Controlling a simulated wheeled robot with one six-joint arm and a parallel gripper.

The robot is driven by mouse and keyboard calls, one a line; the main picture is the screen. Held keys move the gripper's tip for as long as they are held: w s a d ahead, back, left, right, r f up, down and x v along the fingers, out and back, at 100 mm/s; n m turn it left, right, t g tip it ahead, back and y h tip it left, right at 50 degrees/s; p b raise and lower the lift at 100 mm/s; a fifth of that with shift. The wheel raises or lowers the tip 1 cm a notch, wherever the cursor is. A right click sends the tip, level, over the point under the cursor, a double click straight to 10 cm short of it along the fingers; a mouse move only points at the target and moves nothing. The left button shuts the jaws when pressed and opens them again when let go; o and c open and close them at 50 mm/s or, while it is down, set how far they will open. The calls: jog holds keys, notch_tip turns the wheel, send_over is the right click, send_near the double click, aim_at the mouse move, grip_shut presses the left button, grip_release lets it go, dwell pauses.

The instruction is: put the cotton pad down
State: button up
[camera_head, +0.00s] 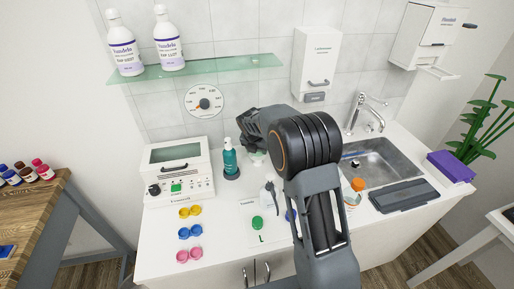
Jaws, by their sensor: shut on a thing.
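My gripper (250,136) is partly in view at the end of my dark arm, over the back of the white counter (158,225), right of a teal bottle. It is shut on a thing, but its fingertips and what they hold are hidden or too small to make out. I cannot pick out the cotton pad for certain. A pale, whitish-green object (258,159) shows just below my gripper; I cannot tell what it is or whether it touches the gripper. My arm hides part of the counter.
The teal bottle (230,160) stands close to my gripper, beside a white device (179,170). Yellow, blue and pink cases (190,232) stand in front. A sink (375,160) and dark tray (404,195) are right. A glass shelf (215,67) hangs above.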

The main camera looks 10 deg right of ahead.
jog(key=shift+f, duration=0.35)
jog(key=o, duration=0.8)
jog(key=shift+o, duration=0.2)
jog(key=shift+r, duration=0.1)
